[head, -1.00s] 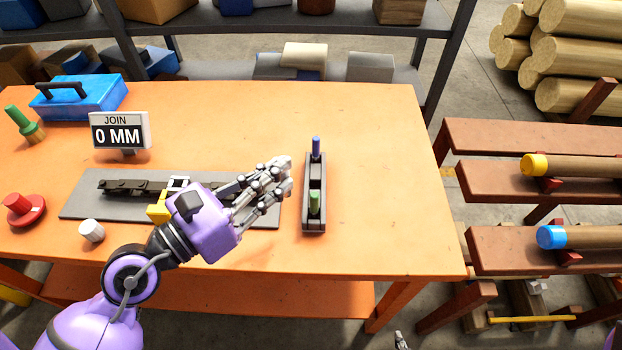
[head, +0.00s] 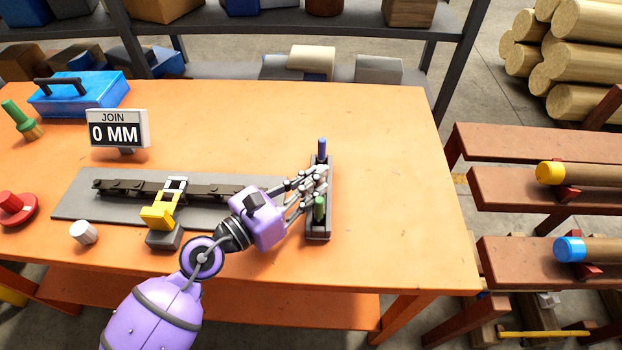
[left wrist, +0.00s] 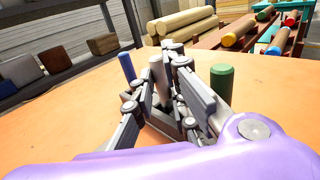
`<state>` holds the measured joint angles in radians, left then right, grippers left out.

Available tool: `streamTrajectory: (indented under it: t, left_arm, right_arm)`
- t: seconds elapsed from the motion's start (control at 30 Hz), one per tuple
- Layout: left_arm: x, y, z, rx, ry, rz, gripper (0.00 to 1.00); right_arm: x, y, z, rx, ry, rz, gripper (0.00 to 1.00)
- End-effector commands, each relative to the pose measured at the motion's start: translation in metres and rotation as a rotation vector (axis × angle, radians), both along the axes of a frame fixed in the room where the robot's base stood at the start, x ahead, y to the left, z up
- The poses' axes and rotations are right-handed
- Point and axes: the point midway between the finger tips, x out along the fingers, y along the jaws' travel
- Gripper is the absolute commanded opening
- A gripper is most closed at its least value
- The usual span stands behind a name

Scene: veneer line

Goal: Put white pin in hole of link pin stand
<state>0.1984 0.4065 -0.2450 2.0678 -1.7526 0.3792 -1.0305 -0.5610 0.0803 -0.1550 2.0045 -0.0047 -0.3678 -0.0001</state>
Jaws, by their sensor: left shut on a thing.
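The link pin stand (head: 318,232) is a dark, narrow block near the table's right side. A blue pin (head: 322,149) stands upright at its far end and a green pin (head: 319,208) nearer its front. My left gripper (head: 321,178) is over the stand between these two pins. In the left wrist view its fingers (left wrist: 166,82) are shut on a pale grey-white pin (left wrist: 157,72), held about upright, with the blue pin (left wrist: 127,68) to its left and the green pin (left wrist: 221,80) to its right. Fingers hide its lower end and the hole, so I cannot tell whether it is inside. My right gripper is out of view.
A grey plate (head: 75,205) with a dark chain (head: 135,188) and a yellow tool (head: 158,217) lies left of the stand. A white cylinder (head: 83,232), a "0 MM" sign (head: 117,130) and a blue toolbox (head: 80,93) are farther left. The table right of the stand is clear.

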Motion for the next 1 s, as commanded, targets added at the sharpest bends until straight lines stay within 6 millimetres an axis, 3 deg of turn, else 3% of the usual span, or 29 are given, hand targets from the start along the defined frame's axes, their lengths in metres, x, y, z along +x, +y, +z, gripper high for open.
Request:
streamTrajectory:
  t: [0.3,0.33,0.47,0.83,1.0]
  left_arm:
    - [0.0,0.0,-0.002,-0.001,-0.002,0.0,0.0]
    - [0.0,0.0,-0.002,0.0,-0.001,0.0,0.14]
    - [0.0,0.0,-0.001,0.0,-0.003,0.0,0.32]
    - [0.0,0.0,0.004,0.0,-0.004,0.0,0.32]
    - [-0.017,0.017,-0.002,0.004,0.002,0.001,0.32]
  right_arm:
    - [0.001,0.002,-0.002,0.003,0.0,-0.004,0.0]
    - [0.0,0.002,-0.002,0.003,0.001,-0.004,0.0]
    - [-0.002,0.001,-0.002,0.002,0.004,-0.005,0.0]
    - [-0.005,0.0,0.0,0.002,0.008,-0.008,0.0]
    - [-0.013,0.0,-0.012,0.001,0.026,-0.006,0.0]
